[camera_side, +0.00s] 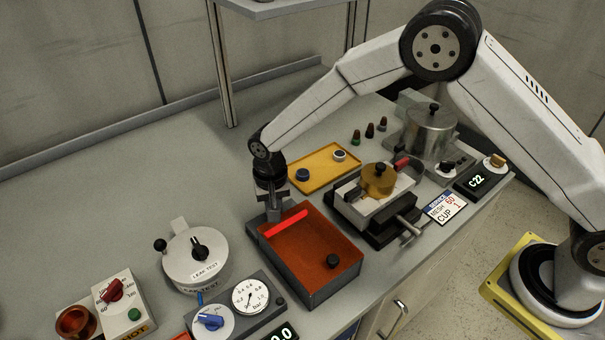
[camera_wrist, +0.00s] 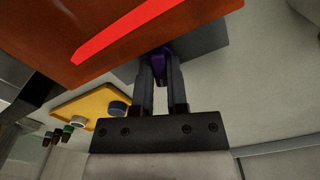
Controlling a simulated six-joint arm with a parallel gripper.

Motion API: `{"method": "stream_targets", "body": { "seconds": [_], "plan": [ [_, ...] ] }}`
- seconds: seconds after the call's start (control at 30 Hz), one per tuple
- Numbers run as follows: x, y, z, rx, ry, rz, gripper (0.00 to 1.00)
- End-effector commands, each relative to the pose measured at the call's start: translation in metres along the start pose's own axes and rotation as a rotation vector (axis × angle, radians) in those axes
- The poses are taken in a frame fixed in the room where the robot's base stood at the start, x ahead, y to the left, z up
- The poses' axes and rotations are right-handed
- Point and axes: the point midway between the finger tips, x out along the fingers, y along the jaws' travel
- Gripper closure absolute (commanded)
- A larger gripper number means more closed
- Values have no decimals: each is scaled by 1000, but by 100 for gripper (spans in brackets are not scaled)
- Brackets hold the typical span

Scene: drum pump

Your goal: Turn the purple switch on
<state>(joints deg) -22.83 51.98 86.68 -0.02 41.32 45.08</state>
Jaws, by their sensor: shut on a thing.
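The purple switch (camera_wrist: 161,62) shows in the wrist view between the two fingertips of my gripper (camera_wrist: 160,80). My gripper is shut on it. The switch sits on the grey side of the box with an orange-red top (camera_side: 315,256), which bears a glowing red bar (camera_side: 286,224). In the side view my gripper (camera_side: 272,212) points down at the box's back left corner, and it hides the switch. I cannot tell which way the switch is set.
A yellow tray (camera_side: 318,179) with small caps lies behind the box. A vise (camera_side: 372,212) stands to its right. A round leak-test unit (camera_side: 195,262) and a gauge box (camera_side: 246,297) stand to its left. The bench behind the leak-test unit is clear.

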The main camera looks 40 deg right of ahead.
Motion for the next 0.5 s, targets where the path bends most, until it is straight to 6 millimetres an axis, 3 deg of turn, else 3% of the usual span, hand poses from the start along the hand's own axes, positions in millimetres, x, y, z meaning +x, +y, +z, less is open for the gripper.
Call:
{"method": "stream_targets", "body": {
  "seconds": [0.5],
  "plan": [
    [0,0,1,364,-2,1,100]
  ]
}}
